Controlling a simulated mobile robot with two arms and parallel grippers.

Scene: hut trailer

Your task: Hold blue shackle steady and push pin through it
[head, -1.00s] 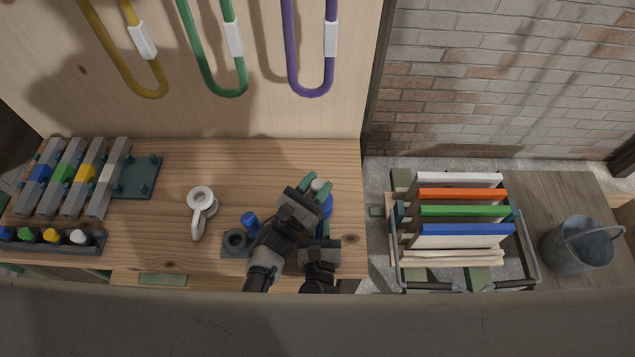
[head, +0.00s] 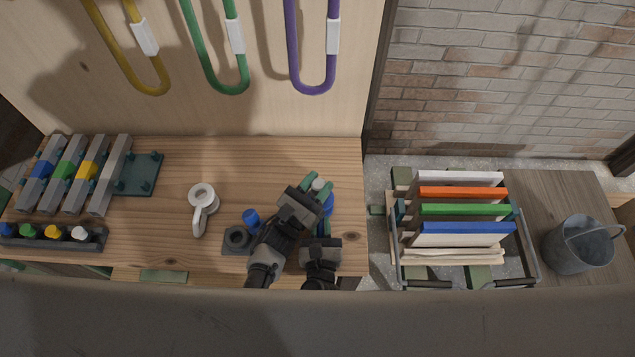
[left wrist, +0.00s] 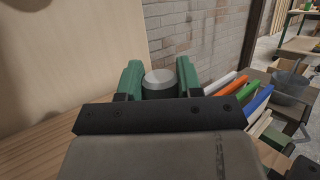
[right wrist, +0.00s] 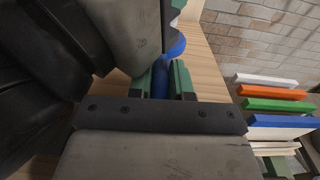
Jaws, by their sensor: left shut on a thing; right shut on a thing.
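The blue shackle (head: 328,204) shows only in part at the right of the bench, mostly hidden by my grippers. My right gripper (right wrist: 161,83) is shut on a blue bar of it, and a curved blue part shows just beyond the fingers. My left gripper (head: 316,187) is above and just beyond the right one. In the left wrist view its green fingers are shut on a grey cylinder with a pale flat top, seemingly the pin (left wrist: 160,84). Whether the pin is inside the shackle is hidden.
A white shackle (head: 202,208) lies left of my arms. A small blue piece (head: 251,217) and a dark block with a round opening (head: 237,239) sit beside my left arm. A rack of coloured boards (head: 460,212) and a bucket (head: 578,244) are to the right.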

